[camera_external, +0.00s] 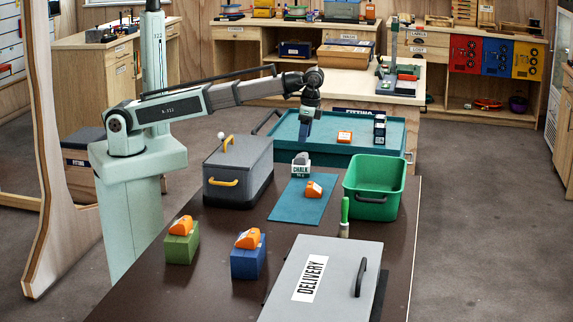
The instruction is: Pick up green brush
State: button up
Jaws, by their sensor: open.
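The green brush (345,212) stands on the brown table (395,245), its green handle pointing up. It is just in front of the green bin and behind the grey DELIVERY case. The lower end of the brush is small and hard to make out. My gripper (306,139) hangs from the arm above the far part of the table, pointing down. It is open, with nothing seen in it. It is well above, behind and to the left of the brush, apart from it.
A green bin (377,211) stands right beside the brush. A grey DELIVERY case (335,285) fills the front right. A grey lidded box (238,170), a teal mat (288,213) with an orange item (314,189), a chalk block (301,165) and green and blue blocks (182,247) occupy the table.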

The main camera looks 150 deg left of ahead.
jog(key=w+d+r+m+y, duration=0.1)
jog(key=w+d+m, duration=0.1)
jog(key=w+d, duration=0.65)
jog(key=w+d+m, duration=0.2)
jog(key=w+d, duration=0.4)
jog(key=w, duration=0.6)
jog(key=w+d+r+m+y, duration=0.1)
jog(key=w+d, duration=0.7)
jog(key=w, duration=0.3)
jog(key=n+t+y, duration=0.1)
jog(key=n+y, duration=0.2)
jog(key=n, duration=1.1)
send_over(347, 217)
jog(key=s+d, duration=0.1)
jog(key=f, duration=0.5)
jog(key=shift+s+d, duration=0.15)
jog(key=shift+s, duration=0.05)
jog(key=shift+w+x, duration=0.15)
jog(key=shift+x, duration=1.35)
jog(key=shift+w+x, duration=0.1)
jog(key=shift+x, duration=1.35)
jog(key=shift+d, duration=0.1)
jog(key=shift+c, duration=0.3)
